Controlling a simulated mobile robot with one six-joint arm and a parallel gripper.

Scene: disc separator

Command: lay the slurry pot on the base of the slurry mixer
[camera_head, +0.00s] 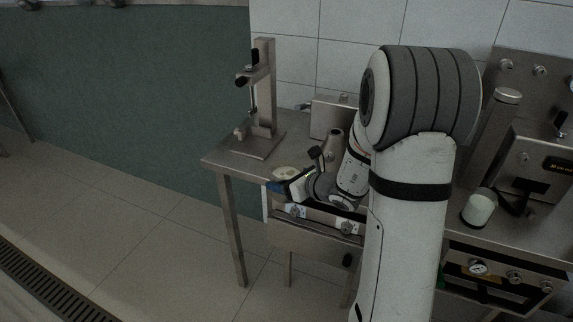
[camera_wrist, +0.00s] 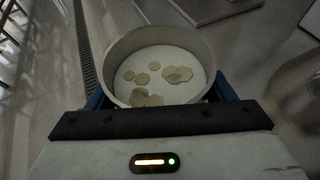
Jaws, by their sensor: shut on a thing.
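The slurry pot is a round, pale, shallow pot (camera_wrist: 112,72) with several flat beige discs or patches on its inner floor. It fills the middle of the wrist view. My gripper (camera_head: 279,186) is shut on it, with the blue fingers at either side of its wall. In the head view the pot (camera_head: 285,172) is held at the front edge of the steel table. The slurry mixer (camera_head: 264,90) stands on the table behind and left of the pot, an upright steel column with a black knob. Its flat square base (camera_head: 258,147) shows bare metal in front, with a small peg near the column's left.
A steel box (camera_head: 331,118) and a metal flask-like vessel (camera_head: 333,140) stand on the table right of the mixer. A pale cup (camera_head: 479,207) stands on the right-hand bench by a steel machine. My arm hides the middle of the benches.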

